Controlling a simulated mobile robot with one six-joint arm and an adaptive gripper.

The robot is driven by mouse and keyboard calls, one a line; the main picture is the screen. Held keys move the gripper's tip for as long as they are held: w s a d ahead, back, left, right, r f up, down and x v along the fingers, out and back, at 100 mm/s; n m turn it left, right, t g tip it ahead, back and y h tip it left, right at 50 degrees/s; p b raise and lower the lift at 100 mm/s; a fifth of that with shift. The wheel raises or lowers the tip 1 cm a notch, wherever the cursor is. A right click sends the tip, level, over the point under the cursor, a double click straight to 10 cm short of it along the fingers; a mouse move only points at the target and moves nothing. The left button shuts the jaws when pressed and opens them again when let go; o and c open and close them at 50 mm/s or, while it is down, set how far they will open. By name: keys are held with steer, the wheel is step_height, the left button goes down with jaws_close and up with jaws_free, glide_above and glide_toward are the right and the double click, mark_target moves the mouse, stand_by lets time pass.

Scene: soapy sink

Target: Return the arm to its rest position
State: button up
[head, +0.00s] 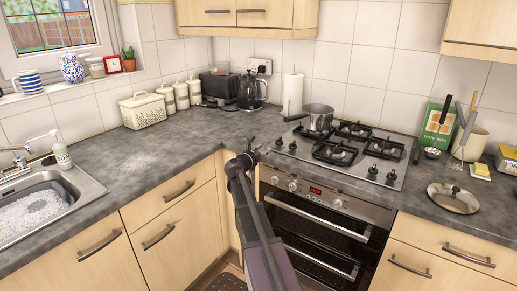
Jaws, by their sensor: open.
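My arm reaches up from the bottom middle of the head view. My gripper (252,146) is at its far end, over the front edge of the worktop (203,142) near the corner, just left of the hob. It looks small and dark here, with its jaws open. I see nothing held in it. Whether it touches the worktop is hard to tell.
A hob (378,173) with a saucepan (317,118) is right of my gripper, above the oven (325,222). A lid (453,198) lies farther right. The soapy sink (35,210) is at left. A kettle (251,92) and paper roll (292,94) stand behind.

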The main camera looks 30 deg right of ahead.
steer(key=s+a+f+m+g+y, duration=0.2)
steer(key=s+a+f+m+y, duration=0.2)
steer(key=s+a+f+m, duration=0.45)
steer(key=s+a+f+m+g+y, duration=0.25)
steer(key=s+a+m+y, duration=0.2)
steer(key=a, duration=0.75)
steer(key=s+a+f+m+g+y, duration=0.1)
steer(key=s+a+f+m+y, duration=0.45)
steer(key=a, duration=0.55)
steer(key=s+a+f+m+g+y, duration=0.1)
steer(key=s+a+m+y, duration=0.25)
steer(key=s+a, duration=0.5)
step_height(320, 180, up, 13)
steer(key=p, duration=1.4)
steer(key=shift+w+a+h, duration=0.2)
steer(key=shift+a+h, duration=0.05)
steer(key=shift+h, duration=0.2)
steer(key=shift+r, duration=0.1)
